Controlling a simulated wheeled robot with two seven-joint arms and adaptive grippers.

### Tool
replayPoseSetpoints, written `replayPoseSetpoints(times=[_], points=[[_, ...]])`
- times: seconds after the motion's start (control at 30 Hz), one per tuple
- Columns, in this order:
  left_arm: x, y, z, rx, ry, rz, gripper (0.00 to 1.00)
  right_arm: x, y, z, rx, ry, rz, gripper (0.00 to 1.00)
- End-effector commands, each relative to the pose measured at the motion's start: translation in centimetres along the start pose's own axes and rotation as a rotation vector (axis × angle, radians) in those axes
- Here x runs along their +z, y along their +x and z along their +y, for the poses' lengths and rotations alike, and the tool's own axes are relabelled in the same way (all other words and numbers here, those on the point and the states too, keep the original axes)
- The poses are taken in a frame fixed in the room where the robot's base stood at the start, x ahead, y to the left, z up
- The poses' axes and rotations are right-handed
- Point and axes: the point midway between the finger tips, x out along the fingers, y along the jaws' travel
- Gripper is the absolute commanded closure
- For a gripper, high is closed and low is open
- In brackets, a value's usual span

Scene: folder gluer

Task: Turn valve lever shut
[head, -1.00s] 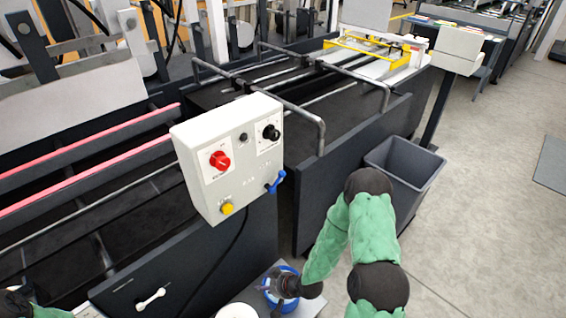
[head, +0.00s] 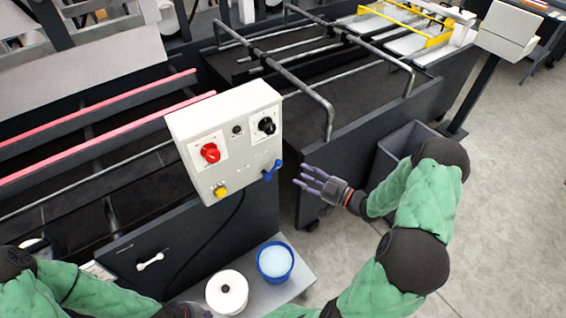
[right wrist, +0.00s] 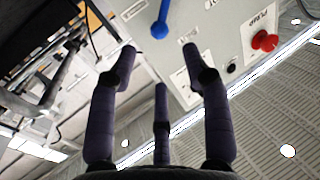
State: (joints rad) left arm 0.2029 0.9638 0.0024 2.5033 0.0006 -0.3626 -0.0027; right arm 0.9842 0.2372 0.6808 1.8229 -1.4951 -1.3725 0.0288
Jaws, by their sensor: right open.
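The blue valve lever (head: 271,171) sits on the lower right of the white control box (head: 222,130), pointing up and to the right in the head view. My right gripper (head: 308,182) is open and empty, just right of the lever and apart from it. In the right wrist view the lever (right wrist: 160,27) shows beyond the spread fingers (right wrist: 155,66), near the top edge. My left gripper (head: 188,311) shows only in part at the bottom edge; its fingers cannot be made out.
The box also carries a red knob (head: 210,153), a black knob (head: 266,125) and a yellow button (head: 221,192). A blue tub (head: 275,262) and a white round container (head: 227,292) stand below. A grey bin (head: 398,145) stands behind my right arm.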

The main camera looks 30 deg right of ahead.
Motion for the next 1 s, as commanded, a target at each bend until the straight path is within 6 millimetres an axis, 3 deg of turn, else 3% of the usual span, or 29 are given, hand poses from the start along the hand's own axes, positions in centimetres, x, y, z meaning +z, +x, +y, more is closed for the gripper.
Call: replayPoseSetpoints(times=[0.2, 0.43, 0.63, 0.93, 1.0], points=[[0.0, 0.4, -0.1, 0.000, 0.000, 0.000, 1.00, 0.1, 4.1, -0.1, -0.005, 0.000, 0.001, 0.51], [0.0, 0.6, -0.2, 0.000, 0.000, 0.000, 1.00, 0.1, 7.4, -0.1, -0.002, 0.000, 0.000, 0.51], [0.0, 0.7, -0.2, 0.000, 0.000, 0.000, 1.00, 0.0, 8.7, 0.0, 0.000, 0.000, 0.000, 0.51], [0.0, 0.7, -0.2, 0.000, 0.000, 0.000, 1.00, 0.0, 8.8, 0.0, 0.001, 0.001, -0.001, 0.51], [0.0, 0.7, -0.2, 0.000, 0.000, 0.000, 1.00, 0.0, 8.8, 0.0, 0.001, 0.001, -0.001, 0.71]])
